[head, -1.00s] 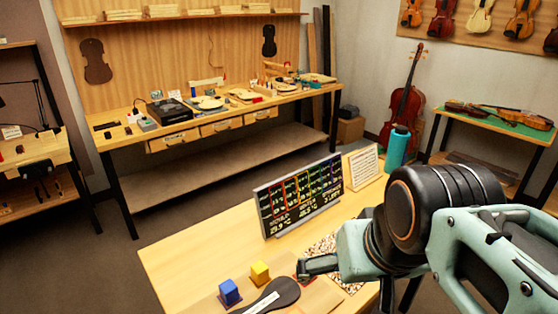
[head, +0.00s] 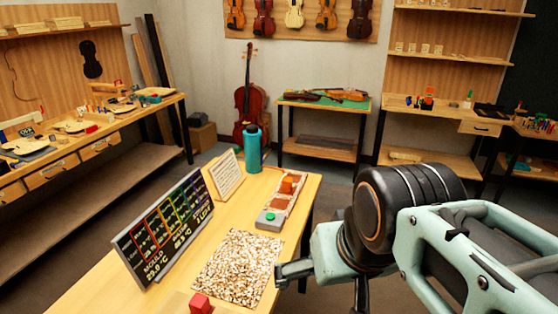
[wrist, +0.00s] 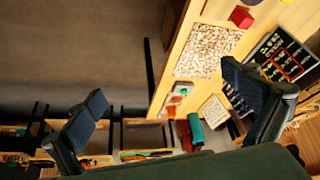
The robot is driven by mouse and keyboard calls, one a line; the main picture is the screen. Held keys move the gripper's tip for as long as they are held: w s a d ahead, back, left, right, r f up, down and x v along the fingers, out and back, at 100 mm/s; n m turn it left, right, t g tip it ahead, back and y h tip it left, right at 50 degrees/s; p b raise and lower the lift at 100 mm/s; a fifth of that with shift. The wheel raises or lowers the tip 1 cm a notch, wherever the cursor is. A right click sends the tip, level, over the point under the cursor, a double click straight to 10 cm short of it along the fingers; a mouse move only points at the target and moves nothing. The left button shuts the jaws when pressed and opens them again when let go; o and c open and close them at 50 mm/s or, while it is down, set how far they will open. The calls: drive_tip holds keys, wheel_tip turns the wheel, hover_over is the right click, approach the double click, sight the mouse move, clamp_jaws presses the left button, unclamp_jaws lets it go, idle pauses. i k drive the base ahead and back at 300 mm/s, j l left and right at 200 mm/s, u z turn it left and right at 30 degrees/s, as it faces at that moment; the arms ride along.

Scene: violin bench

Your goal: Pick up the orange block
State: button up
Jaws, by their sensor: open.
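An orange block (head: 289,184) sits in the far part of a narrow tray (head: 268,211) near the right edge of the wooden table in the head view. My gripper (head: 288,272) is at the table's right side in the head view, nearer to me than the tray and apart from the block. In the wrist view its two fingers (wrist: 163,84) are spread wide with nothing between them.
A red block (head: 200,303) lies at the near end of the table (head: 100,296). A speckled mat (head: 238,267), a dark board (head: 165,228), a white card (head: 226,175) and a teal bottle (head: 253,148) are on it. Open floor lies right of the table.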

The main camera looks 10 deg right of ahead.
sight(287, 181)
drive_tip(key=z, duration=0.1)
drive_tip(key=i+l, duration=0.3)
drive_tip(key=i, duration=0.2)
drive_tip(key=i+l, duration=0.3)
drive_tip(key=i, duration=0.2)
drive_tip(key=i+l, duration=0.3)
drive_tip(key=i, duration=0.2)
drive_tip(key=i+l+z, duration=0.1)
drive_tip(key=l+z, duration=0.15)
drive_tip(key=i+l+z, duration=0.2)
drive_tip(key=l, duration=0.15)
drive_tip(key=i+j+u, duration=0.2)
drive_tip(key=j+u, duration=0.2)
